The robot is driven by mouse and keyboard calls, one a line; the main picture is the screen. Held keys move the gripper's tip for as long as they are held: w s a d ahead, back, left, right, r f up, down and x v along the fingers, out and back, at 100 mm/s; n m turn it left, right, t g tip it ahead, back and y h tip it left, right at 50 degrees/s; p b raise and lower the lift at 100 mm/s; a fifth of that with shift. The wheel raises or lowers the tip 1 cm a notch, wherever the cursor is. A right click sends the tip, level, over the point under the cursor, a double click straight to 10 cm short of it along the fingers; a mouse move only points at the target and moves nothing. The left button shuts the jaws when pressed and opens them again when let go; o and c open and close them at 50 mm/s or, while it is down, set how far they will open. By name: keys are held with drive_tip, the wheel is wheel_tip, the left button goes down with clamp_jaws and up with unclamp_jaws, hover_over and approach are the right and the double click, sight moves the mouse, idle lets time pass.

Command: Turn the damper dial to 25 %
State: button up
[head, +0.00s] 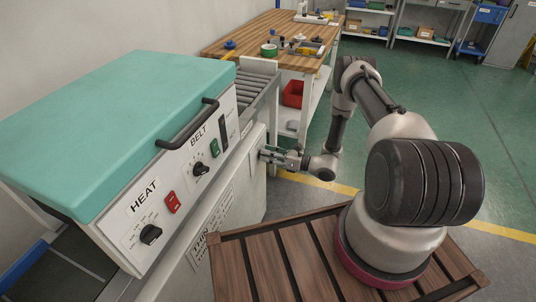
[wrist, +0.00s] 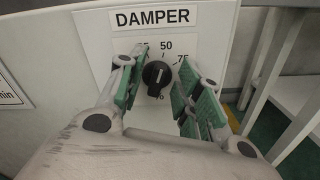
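The damper dial (wrist: 157,77) is a round black knob on a white plate under the label DAMPER (wrist: 151,18) in the wrist view. Its white pointer line stands nearly upright, roughly toward the 50 mark (wrist: 166,45). The 75 mark shows at its right; the 25 mark at its left is partly covered by a finger. My gripper (wrist: 161,60) is open, with one green-padded finger on each side of the knob, apparently apart from it. In the head view my gripper (head: 276,156) is at the machine's side panel, and the damper dial cannot be made out.
The machine has a teal lid (head: 115,115) with a black handle (head: 187,125), plus HEAT (head: 150,234) and BELT (head: 199,168) knobs. A roller conveyor (head: 252,95) leads to a wooden workbench (head: 250,35). Open green floor lies at the right.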

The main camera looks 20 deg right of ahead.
drive_tip(key=shift+w+a, duration=0.1)
drive_tip(key=shift+a, duration=0.1)
clamp_jaws()
drive_tip(key=shift+n, duration=0.3)
drive_tip(key=shift+s+a+n, duration=0.1)
drive_tip(key=shift+s+n, duration=0.05)
drive_tip(key=shift+n, duration=1.6)
drive_tip(key=shift+s+a+n, duration=0.1)
drive_tip(key=shift+s+n, duration=0.05)
drive_tip(key=shift+n, duration=1.6)
unclamp_jaws()
